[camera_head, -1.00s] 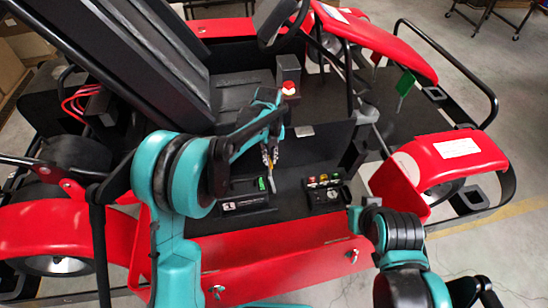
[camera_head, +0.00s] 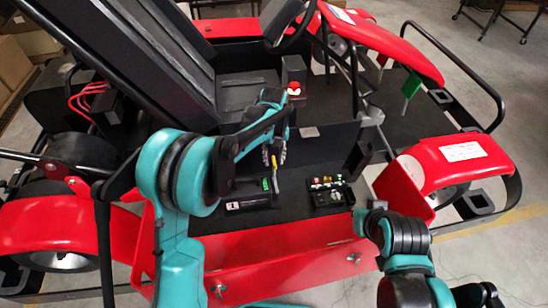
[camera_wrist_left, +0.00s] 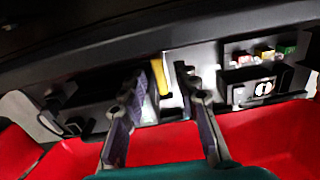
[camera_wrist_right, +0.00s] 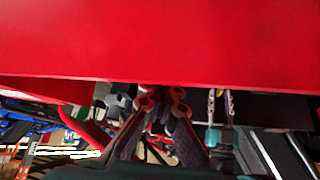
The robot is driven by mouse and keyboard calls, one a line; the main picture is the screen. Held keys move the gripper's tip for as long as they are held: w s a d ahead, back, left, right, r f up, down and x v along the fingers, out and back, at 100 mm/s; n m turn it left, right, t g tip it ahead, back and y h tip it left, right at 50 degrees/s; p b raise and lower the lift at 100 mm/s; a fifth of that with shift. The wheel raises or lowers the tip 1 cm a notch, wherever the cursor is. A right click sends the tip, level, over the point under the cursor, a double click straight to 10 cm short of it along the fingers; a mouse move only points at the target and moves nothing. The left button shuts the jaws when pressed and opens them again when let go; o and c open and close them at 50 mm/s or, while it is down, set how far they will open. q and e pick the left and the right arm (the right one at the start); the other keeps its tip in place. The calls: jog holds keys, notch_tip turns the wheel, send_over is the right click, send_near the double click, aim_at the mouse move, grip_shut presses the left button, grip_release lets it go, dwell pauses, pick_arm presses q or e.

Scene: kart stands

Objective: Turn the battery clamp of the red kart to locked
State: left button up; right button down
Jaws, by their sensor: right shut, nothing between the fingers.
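The red kart (camera_head: 290,262) fills the head view. In its side bay a lever with a yellow grip (camera_head: 274,162) stands up; I take it for the battery clamp. In the left wrist view the yellow grip (camera_wrist_left: 159,76) shows between the fingers, with gaps at both sides. My left gripper (camera_head: 272,152) is open at the lever's top; contact cannot be told. Its fingers also show in the left wrist view (camera_wrist_left: 160,95). My right gripper (camera_wrist_right: 163,100) is shut and empty beneath a broad red panel (camera_wrist_right: 160,40). In the head view its fingers are hidden.
A black box with a white label and green part (camera_head: 247,203) sits left of the lever's base. A black unit with coloured knobs (camera_head: 328,194) sits to the right. The red side wall (camera_head: 290,240) edges the bay in front.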

pick_arm(q)
jog(key=shift+r, duration=0.1)
notch_tip(320, 180, up, 12)
dwell(0.4)
dwell(0.3)
